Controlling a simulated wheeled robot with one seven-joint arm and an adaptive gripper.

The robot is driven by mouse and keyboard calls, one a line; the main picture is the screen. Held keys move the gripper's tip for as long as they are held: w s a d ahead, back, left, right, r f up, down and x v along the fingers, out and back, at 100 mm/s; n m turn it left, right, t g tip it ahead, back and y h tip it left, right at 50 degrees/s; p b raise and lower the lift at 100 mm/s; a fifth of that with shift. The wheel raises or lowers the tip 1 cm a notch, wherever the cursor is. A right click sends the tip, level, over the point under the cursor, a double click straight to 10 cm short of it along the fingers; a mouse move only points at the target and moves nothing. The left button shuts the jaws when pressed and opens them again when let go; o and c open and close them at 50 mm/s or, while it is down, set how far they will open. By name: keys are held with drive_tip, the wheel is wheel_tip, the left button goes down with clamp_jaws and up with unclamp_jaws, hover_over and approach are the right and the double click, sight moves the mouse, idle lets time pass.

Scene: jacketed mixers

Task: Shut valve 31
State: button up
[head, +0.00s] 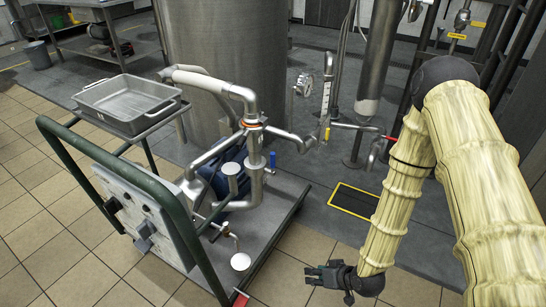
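No tag reading 31 is legible, so I cannot tell which valve is valve 31. A blue valve handle (273,160) sits on the pipework above the pump cart. A red handle (389,137) sticks out at the end of a thin horizontal pipe at centre right. A small yellow tag (327,133) hangs on a vertical pipe left of it. Another red handle (240,299) shows low at the cart's front edge. My gripper (312,276) hangs low over the tiled floor, right of the cart, apart from every valve. Its finger opening is too small to judge.
The wheeled pump cart (285,215) has a green rail (90,150) and a control box. A steel tray (128,103) stands behind the rail. A large steel tank (225,70) is behind. A yellow-edged floor drain (355,200) lies right. Tiles in front are clear.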

drive_tip(key=w+a+r+n+t+y, duration=0.25)
drive_tip(key=w+r, duration=0.35)
drive_tip(key=w, duration=0.3)
drive_tip(key=n+g+y, duration=0.2)
drive_tip(key=n+y, duration=0.7)
approach(273, 165)
wheel_tip(273, 165, up, 3)
drive_tip(key=b+x, duration=0.1)
drive_tip(key=x, duration=0.2)
drive_tip(key=b+x, duration=0.1)
drive_tip(key=x, duration=0.3)
drive_tip(key=b+x, duration=0.1)
drive_tip(key=x, duration=0.2)
drive_tip(key=shift+w+r+b, duration=0.25)
drive_tip(key=shift+w+b, duration=0.05)
drive_tip(key=shift+w, duration=0.15)
clamp_jaws()
